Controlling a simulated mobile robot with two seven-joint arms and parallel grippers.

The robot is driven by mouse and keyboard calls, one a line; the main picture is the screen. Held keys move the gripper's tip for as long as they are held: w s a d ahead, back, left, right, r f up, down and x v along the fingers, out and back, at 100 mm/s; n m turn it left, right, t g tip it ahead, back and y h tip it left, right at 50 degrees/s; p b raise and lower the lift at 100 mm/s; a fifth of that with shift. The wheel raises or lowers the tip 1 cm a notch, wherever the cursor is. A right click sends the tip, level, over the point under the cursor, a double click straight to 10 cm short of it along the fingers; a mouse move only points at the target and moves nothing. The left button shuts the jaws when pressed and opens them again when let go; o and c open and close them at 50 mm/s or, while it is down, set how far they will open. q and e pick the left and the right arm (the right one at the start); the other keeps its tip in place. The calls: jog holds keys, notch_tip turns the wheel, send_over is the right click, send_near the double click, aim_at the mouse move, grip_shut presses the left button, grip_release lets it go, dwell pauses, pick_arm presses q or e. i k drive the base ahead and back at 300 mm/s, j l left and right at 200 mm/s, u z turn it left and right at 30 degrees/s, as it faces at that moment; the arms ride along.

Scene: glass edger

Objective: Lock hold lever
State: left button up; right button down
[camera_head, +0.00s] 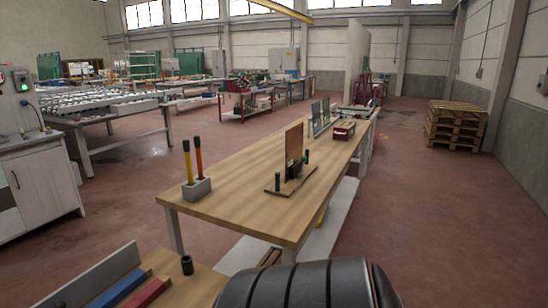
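I cannot make out a hold lever for certain in the head view. A wooden fixture (290,181) stands on the long wooden workbench (235,215), with an upright brown panel (294,143) and small dark posts beside it. Its details are too small to tell whether one is a lever. At the left edge is a grey-white cabinet (35,175) with a machine panel above it and a lit green button (25,88). Neither of my grippers shows. A dark ribbed rounded part at the bottom edge looks like my own arm.
A grey holder (197,190) with two upright handled tools stands on the workbench's left side. A nearer wooden surface (195,288) at bottom left carries blue and red bars and a dark cup (187,265). Stacked pallets (457,127) stand at right. Open floor lies right of the workbench.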

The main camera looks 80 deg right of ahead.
aim_at(304, 159)
jog(key=z, duration=2.9)
jog(key=i+l+u, duration=0.1)
jog(key=u, duration=0.6)
jog(key=i+l+u, duration=0.2)
jog(key=l, duration=0.15)
jog(key=i+l+u, duration=0.15)
jog(key=l, duration=0.2)
jog(key=i+l+u, duration=0.2)
jog(key=l, duration=0.15)
jog(key=l+u, duration=0.2)
jog(key=l, duration=0.15)
jog(key=i+l+u, duration=0.15)
jog(key=l, duration=0.3)
jog(key=k+j, duration=0.05)
